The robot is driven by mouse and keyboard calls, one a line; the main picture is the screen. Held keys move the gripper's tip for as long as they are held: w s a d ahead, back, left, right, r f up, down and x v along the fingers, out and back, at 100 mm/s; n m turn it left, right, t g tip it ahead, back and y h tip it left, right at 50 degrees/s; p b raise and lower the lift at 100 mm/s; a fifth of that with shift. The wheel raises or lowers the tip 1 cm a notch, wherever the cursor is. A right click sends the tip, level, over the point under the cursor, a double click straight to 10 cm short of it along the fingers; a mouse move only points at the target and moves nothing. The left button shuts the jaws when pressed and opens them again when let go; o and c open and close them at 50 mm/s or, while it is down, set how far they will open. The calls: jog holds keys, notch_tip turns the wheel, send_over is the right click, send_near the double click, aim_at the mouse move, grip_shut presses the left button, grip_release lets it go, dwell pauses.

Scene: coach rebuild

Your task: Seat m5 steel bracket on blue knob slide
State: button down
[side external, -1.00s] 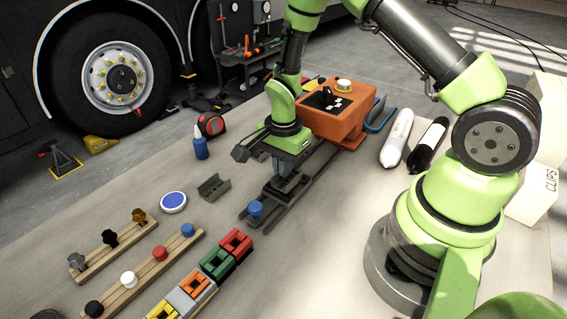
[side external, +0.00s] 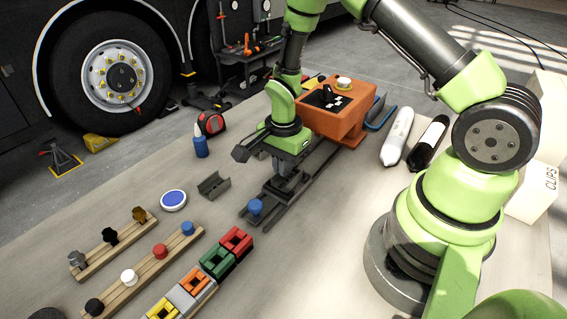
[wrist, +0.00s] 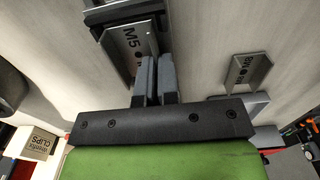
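The grey m5 steel bracket (wrist: 128,47), marked M5, is at the fingertips of my gripper (wrist: 156,62) in the wrist view. One thin wall of it runs between the two fingers, which are close together on it. In the side external view my gripper (side external: 283,172) points down over the dark slide rail with the blue knob (side external: 255,207) at its near end. The bracket is just behind the knob, low over the slide. I cannot tell whether it touches the slide, because the fingers partly hide it.
A second grey bracket (side external: 214,185) lies left of the slide and also shows in the wrist view (wrist: 248,70). An orange control box (side external: 335,112) stands behind.

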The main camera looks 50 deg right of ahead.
jog(key=c, duration=1.8)
grip_release()
jog(key=o, duration=0.5)
jog(key=shift+w, duration=0.1)
jog(key=shift+c, duration=0.2)
jog(key=c, duration=0.3)
jog(key=o, duration=0.3)
jog(key=shift+r, duration=0.15)
jog(key=shift+o, duration=0.2)
jog(key=shift+r, duration=2.85)
